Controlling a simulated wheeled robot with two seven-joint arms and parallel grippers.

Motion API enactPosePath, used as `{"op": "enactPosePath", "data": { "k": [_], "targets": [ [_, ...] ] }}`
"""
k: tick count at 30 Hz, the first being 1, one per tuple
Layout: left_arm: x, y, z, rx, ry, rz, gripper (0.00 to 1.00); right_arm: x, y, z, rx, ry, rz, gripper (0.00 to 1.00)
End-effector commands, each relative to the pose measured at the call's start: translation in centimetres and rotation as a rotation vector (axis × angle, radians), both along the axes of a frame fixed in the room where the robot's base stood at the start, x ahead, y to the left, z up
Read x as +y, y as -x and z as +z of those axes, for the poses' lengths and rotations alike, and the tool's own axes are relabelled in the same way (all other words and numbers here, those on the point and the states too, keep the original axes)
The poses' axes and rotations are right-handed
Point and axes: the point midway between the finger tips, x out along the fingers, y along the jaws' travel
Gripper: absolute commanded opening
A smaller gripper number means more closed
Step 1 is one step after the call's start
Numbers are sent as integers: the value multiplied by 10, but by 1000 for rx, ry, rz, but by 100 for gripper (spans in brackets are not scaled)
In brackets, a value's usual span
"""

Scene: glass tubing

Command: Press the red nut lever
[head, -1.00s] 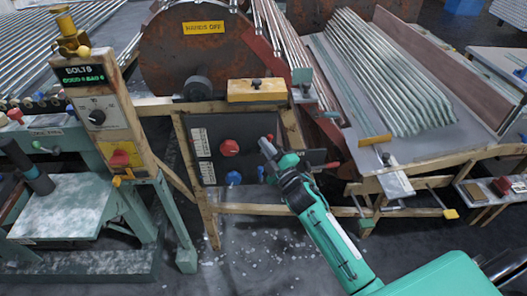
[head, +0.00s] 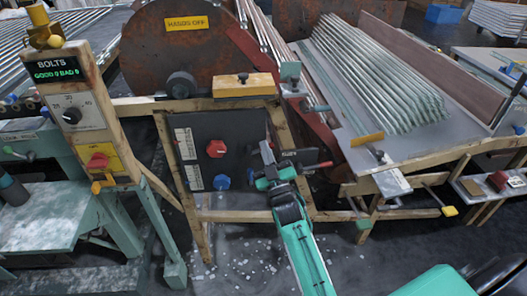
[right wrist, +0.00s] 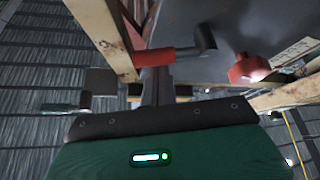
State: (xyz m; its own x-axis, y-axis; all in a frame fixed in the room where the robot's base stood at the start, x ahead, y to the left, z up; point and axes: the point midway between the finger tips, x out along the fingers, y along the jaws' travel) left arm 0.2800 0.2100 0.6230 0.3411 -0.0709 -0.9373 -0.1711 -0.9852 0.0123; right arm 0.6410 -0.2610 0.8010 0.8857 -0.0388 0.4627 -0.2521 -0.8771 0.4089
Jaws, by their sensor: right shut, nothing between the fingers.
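The red-handled lever (head: 318,166) sticks out to the right from the dark panel's right side in the head view. In the right wrist view its red grip (right wrist: 166,56) lies across the picture just beyond my fingers, with a dark crank end to its right. My right gripper (head: 267,153) is shut and empty, pointing upward in front of the panel, left of the lever's red grip. Its dark fingers (right wrist: 156,88) show below the red grip in the wrist view; I cannot tell whether they touch it. My left gripper is not in view.
A dark panel (head: 240,128) carries a red knob (head: 216,148) and a blue knob (head: 222,182). Wooden frame posts (head: 169,158) surround it. A control post (head: 75,110) labelled BOLTS stands at left. Glass tubes (head: 375,75) lie on the sloped table at right.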

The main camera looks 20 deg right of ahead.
Motion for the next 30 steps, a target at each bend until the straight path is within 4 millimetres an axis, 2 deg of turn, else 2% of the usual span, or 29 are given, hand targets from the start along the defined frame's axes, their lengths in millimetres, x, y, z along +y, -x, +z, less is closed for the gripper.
{"op": "enactPosePath", "data": {
  "k": [24, 30],
  "targets": [
    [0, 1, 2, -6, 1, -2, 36, -2, 1, -4, 1, 6, 0, 0],
    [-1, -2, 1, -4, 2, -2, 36, -3, -1, 4, 1, 6, 0, 0]
  ]
}}
